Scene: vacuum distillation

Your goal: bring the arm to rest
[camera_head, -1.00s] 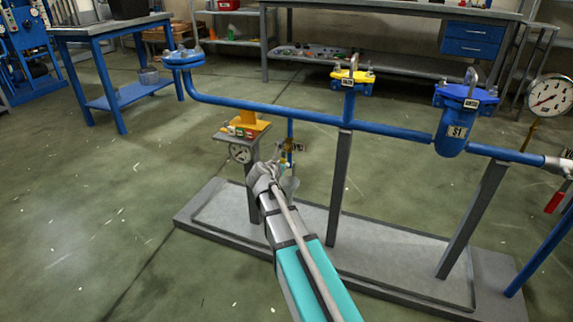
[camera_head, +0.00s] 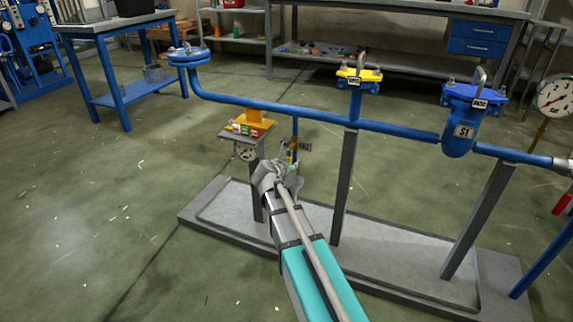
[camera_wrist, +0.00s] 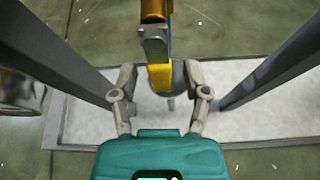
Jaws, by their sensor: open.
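My arm reaches forward over the grey skid base (camera_head: 400,262) in the head view. My gripper (camera_wrist: 160,72) shows in the wrist view with its two grey fingers spread apart. A yellow and grey handle-like part (camera_wrist: 158,76) hangs below an orange-brown fitting (camera_wrist: 154,10) and shows in the gap between the fingers. I cannot tell whether any finger touches it. In the head view my wrist hides most of the gripper and part of the small valve area beneath the blue pipe (camera_head: 270,111).
Grey posts (camera_head: 346,185) rise from the base and flank my gripper in the wrist view. A small stand (camera_head: 247,137) with a gauge is close to my wrist. A yellow-topped valve (camera_head: 358,76) and a blue strainer (camera_head: 459,130) sit on the pipe. Open floor lies left.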

